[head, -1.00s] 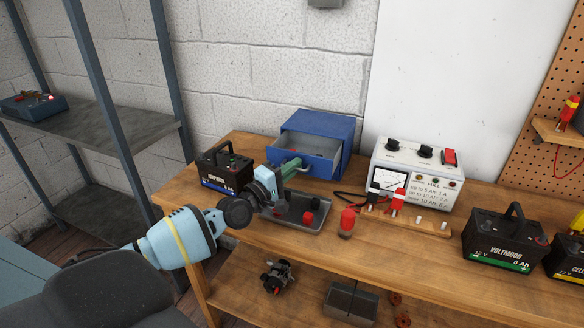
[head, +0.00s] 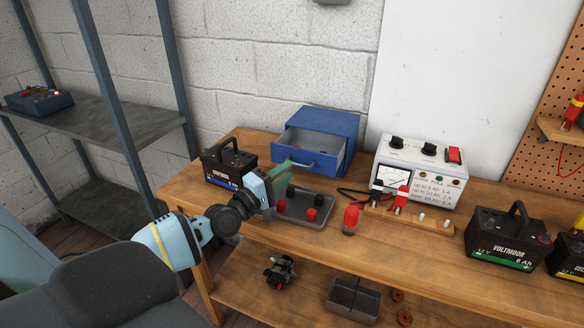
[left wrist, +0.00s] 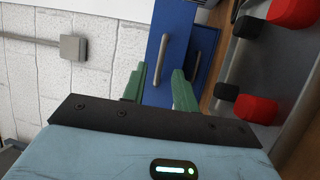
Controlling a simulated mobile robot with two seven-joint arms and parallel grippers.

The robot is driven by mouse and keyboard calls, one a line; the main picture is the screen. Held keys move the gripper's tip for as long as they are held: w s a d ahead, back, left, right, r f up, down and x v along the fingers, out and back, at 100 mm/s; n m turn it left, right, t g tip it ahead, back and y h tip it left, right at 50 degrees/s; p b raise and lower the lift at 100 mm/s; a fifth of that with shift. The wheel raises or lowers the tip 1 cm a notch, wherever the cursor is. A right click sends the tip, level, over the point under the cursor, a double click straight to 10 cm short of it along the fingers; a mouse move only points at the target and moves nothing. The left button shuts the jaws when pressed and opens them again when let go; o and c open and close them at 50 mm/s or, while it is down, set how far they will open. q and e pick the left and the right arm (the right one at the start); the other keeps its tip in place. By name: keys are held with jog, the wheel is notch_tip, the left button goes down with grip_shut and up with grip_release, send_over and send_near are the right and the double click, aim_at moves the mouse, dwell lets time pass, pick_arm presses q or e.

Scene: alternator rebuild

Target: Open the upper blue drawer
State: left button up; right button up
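The blue drawer cabinet (head: 345,122) stands at the back of the workbench. Its upper drawer (head: 297,160) is pulled out, and its grey inside shows with small items in it. The drawer's grey bar handle (head: 303,164) is uncovered. In the left wrist view the upper handle (left wrist: 160,60) lies ahead between the fingers' directions, and a second, lower handle (left wrist: 201,52) shows to its right. My left gripper (head: 284,177) has green fingers, apart and empty, in front of the drawer and clear of the handle. It also shows in the left wrist view (left wrist: 159,88). My right gripper is not in view.
A grey tray (head: 318,216) with red and black caps lies just below the gripper. A black battery (head: 222,165) stands left of it. A red cap (head: 351,220) and a white charger (head: 420,172) stand to the right. The wall is behind.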

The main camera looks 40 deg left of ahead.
pick_arm(q)
jog(key=shift+v, duration=1.65)
